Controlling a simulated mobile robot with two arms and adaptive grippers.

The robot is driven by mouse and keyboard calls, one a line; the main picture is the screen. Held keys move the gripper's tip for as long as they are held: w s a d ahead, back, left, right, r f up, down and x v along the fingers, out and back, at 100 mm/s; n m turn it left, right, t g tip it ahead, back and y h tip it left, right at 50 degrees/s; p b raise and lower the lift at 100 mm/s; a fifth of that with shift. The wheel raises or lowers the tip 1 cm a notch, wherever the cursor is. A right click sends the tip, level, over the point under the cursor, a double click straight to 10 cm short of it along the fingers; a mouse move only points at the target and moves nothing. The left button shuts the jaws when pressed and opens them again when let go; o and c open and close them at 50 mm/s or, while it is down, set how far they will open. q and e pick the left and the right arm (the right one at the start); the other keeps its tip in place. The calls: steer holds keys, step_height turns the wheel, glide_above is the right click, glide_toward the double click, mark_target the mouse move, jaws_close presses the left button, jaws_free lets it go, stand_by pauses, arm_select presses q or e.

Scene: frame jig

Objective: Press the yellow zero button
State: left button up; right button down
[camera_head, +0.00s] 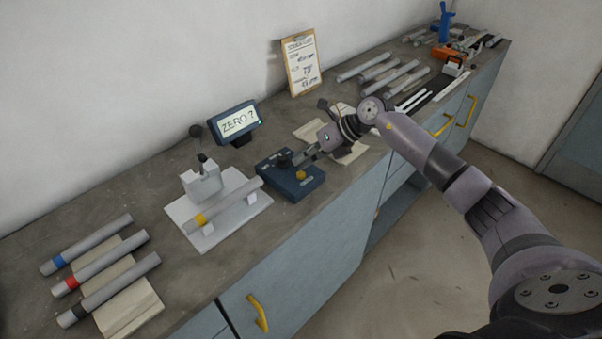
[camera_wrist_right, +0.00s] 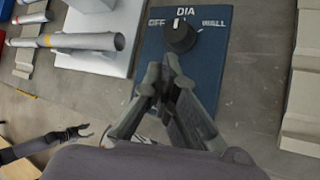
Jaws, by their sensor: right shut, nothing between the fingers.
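The yellow button (camera_head: 301,174) sits on top of the dark blue control box (camera_head: 306,186), near its front edge. My right gripper (camera_head: 291,160) is shut and empty, low over the box, with its tips close to the black knob. In the right wrist view its closed fingers (camera_wrist_right: 170,65) lie in front of the blue panel, just below the black knob (camera_wrist_right: 180,35) marked DIA, OFF and WALL. The yellow button is hidden there. I cannot tell whether the fingers touch the box. My left gripper (camera_wrist_right: 80,131) shows small at the lower left, its fingers apart, away from the box.
A display (camera_head: 238,122) behind the box reads "ZERO ?". Left of the box, a white gauge stand (camera_head: 187,216) holds a yellow-banded tube (camera_head: 222,206). Several banded tubes lie further left. A clipboard (camera_head: 301,64) leans on the wall.

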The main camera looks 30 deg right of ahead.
mark_target(302, 171)
steer(key=shift+f+b, duration=0.35)
steer(key=shift+f, duration=0.05)
steer(key=shift+f+b, duration=0.35)
steer(key=shift+f, duration=0.15)
stand_by(0.5)
stand_by(0.4)
steer(key=shift+r+p, duration=0.6)
steer(key=shift+r, duration=0.3)
steer(key=shift+r, duration=0.1)
steer(key=shift+r+p, duration=1.7)
steer(key=shift+r, duration=0.75)
